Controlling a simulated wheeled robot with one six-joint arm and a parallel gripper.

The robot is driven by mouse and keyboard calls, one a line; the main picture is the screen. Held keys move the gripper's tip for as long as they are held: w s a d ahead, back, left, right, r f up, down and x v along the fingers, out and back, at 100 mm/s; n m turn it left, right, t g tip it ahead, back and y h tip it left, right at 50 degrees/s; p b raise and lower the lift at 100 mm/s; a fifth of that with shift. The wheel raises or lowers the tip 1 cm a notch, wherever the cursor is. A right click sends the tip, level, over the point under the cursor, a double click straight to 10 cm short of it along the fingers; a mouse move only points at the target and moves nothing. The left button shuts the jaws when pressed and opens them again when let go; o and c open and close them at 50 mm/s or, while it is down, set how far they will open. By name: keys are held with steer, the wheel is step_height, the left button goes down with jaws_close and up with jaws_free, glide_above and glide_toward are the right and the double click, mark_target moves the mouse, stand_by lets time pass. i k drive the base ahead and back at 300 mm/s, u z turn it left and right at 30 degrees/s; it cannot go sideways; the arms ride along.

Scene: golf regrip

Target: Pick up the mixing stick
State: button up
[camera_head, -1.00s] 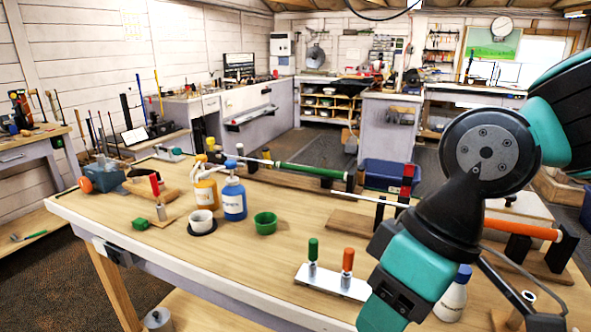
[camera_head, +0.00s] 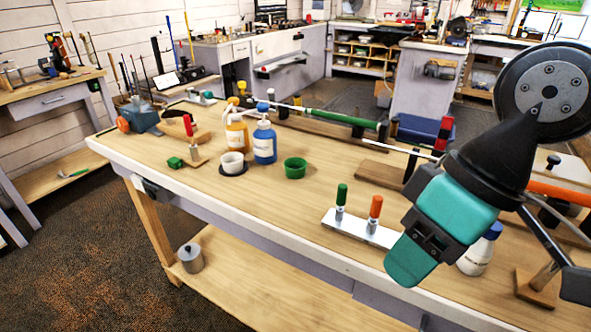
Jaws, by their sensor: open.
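A short pale wooden stick (camera_head: 545,274) stands tilted on a square wooden block (camera_head: 533,291) at the lower right of the bench; it looks like the mixing stick, but its upper part is partly hidden.
The bench (camera_head: 240,215) bears a green cup (camera_head: 295,169), a white cup (camera_head: 232,161), a blue bottle (camera_head: 264,144), an orange bottle (camera_head: 236,136), and a metal rack (camera_head: 363,230) with green and orange handles. A white bottle (camera_head: 478,254) stands near my gripper.

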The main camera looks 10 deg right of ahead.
mark_target(187, 119)
steer(key=u, duration=2)
steer(key=i, duration=2.9)
steer(key=z, duration=3.2)
